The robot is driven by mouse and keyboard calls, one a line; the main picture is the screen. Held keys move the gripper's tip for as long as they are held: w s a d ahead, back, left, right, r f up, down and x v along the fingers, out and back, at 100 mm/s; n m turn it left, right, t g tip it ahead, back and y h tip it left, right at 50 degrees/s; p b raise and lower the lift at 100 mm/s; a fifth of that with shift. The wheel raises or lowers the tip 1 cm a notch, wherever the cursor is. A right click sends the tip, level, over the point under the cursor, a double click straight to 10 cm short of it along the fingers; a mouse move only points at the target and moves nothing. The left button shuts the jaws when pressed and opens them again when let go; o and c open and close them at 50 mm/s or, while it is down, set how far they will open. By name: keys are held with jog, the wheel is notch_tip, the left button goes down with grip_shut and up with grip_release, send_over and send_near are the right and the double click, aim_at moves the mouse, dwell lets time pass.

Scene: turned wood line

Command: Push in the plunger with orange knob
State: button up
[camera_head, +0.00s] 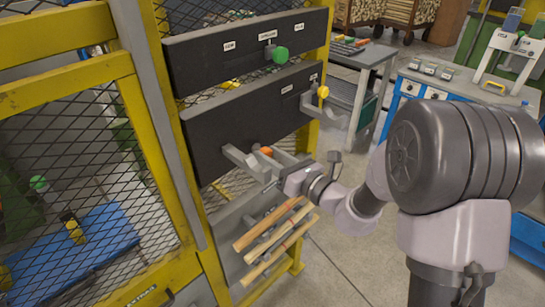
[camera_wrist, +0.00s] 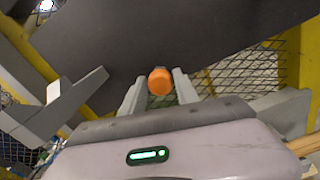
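The orange knob (camera_head: 266,151) sits low on the front of the lower dark panel (camera_head: 215,127), partly hidden by grey parts in the head view. In the wrist view the orange knob (camera_wrist: 160,81) shows whole, between the tips of my gripper. My gripper (camera_wrist: 158,84) points at the panel with its two grey fingers apart, one on each side of the knob. A gap shows between each finger and the knob, so nothing is gripped. The plunger's shaft is hidden behind the knob. In the head view my gripper (camera_head: 270,165) is close in front of the panel.
Grey bracket arms stick out beside the knob, one at left (camera_wrist: 60,105). A green knob (camera_head: 280,55) is on the upper panel and a yellow knob (camera_head: 323,92) at the lower panel's right. Wooden sticks (camera_head: 272,226) lie on a rack below. Yellow mesh fencing stands at left.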

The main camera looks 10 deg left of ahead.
jog(key=shift+o, duration=1.1)
jog(key=shift+a, duration=0.1)
jog(key=p+v, duration=0.1)
jog(key=v, duration=1.6)
jog(key=shift+p, duration=0.4)
jog(key=shift+s, duration=0.2)
